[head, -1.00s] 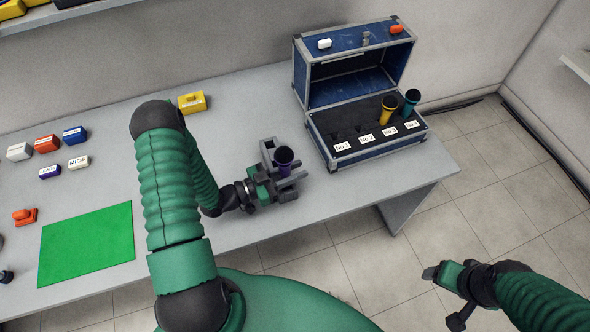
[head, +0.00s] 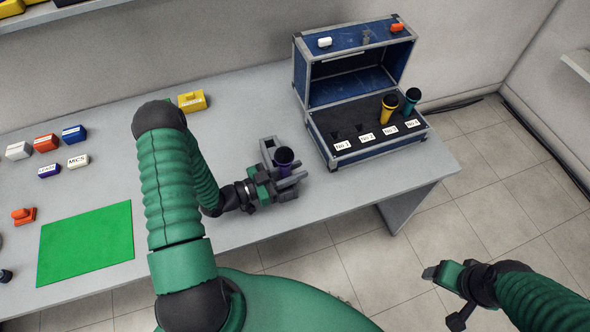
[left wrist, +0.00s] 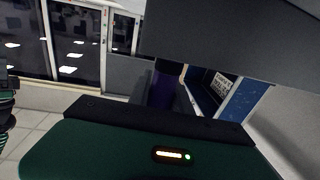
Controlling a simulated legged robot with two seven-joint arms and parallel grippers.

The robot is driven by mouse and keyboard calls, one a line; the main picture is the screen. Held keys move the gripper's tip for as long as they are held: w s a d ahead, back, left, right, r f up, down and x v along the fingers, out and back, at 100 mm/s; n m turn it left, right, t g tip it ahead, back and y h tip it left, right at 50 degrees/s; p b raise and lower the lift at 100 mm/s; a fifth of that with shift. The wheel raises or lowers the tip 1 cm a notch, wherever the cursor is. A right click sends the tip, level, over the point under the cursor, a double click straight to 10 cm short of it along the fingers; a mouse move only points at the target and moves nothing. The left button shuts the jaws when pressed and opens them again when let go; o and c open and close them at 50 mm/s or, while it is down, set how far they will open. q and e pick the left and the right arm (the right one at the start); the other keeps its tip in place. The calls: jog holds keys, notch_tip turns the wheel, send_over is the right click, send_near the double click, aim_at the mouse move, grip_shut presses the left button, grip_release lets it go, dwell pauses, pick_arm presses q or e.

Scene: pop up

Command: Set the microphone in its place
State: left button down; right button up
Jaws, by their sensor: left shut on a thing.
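My left gripper (head: 284,176) is shut on a purple microphone (head: 284,157) with a dark top, held upright over the table in front of the case. In the left wrist view the purple microphone (left wrist: 162,88) shows between the fingers, partly hidden. The open blue case (head: 378,148) has a dark foam insert with labelled slots. A yellow microphone (head: 389,108) and a teal microphone (head: 411,101) stand in the two right slots; the two left slots, one labelled No 1, look empty. My right gripper (head: 440,296) is at the lower right, off the table; its fingers are unclear.
The grey table (head: 240,130) has free room between my left gripper and the case. A yellow box (head: 192,101) stands behind my left arm. Several small coloured blocks and a green mat (head: 86,243) lie at left. The case's raised lid stands at the back.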

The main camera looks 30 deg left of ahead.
pick_arm(q)
jog(key=shift+f+b, duration=0.4)
jog(key=shift+f, duration=0.15)
jog(key=c, duration=1.1)
grip_release()
jog(key=b+v, duration=0.1)
jog(key=v, duration=1.5)
jog(key=shift+s+a, duration=0.25)
jog(key=shift+a, duration=0.1)
jog(key=shift+s+f, duration=0.1)
